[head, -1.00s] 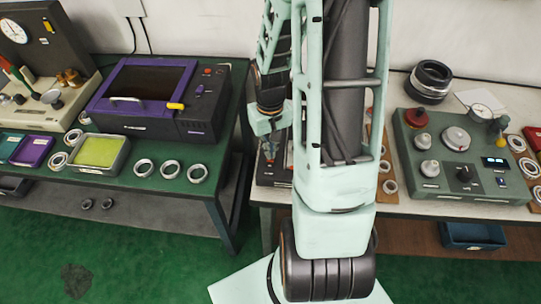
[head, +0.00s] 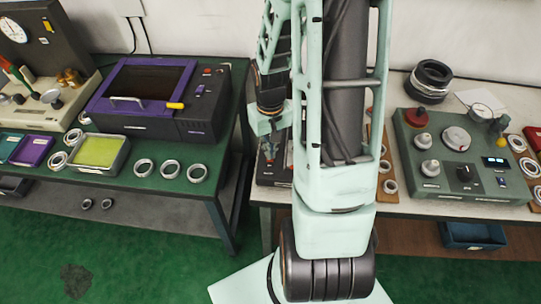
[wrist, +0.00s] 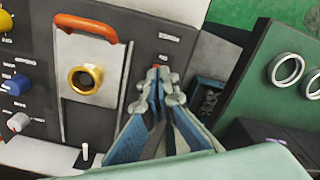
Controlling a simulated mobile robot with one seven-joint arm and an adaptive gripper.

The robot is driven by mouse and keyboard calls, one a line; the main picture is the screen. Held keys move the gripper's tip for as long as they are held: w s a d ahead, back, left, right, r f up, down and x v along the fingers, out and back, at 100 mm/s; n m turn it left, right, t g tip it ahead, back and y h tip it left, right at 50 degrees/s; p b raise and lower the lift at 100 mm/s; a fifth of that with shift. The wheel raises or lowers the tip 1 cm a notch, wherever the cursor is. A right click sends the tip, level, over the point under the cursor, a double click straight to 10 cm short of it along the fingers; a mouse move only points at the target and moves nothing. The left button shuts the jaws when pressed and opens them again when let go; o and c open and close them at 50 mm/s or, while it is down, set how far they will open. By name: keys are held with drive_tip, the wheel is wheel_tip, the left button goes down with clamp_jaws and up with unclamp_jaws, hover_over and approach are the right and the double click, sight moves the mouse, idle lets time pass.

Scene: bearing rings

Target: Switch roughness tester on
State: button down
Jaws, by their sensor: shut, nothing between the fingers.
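A dark grey panel (wrist: 110,125) with small labels too blurred to read fills the left and middle of the wrist view. I cannot confirm that it is the roughness tester. A small red-orange part (wrist: 155,67) shows on it right at my fingertips, partly hidden by them; its switch position cannot be told. My gripper (wrist: 158,75) is shut and empty, its tips at or just above this part; contact cannot be told. In the head view my gripper (head: 271,150) is over the left end of the right-hand table, where my arm hides most of the panel.
The panel carries a pale plate with an orange handle (wrist: 87,27), a gold ring (wrist: 85,79), and blue (wrist: 16,85) and white (wrist: 18,122) knobs. The green table (head: 215,190) with rings stands close to the left. A grey-green device (head: 450,165) stands at right.

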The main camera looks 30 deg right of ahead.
drive_tip(key=shift+f+b, duration=0.75)
drive_tip(key=shift+f, duration=0.15)
drive_tip(key=shift+r, duration=0.1)
idle(0.3)
drive_tip(key=shift+r+p, duration=2.85)
drive_tip(key=shift+r, duration=0.6)
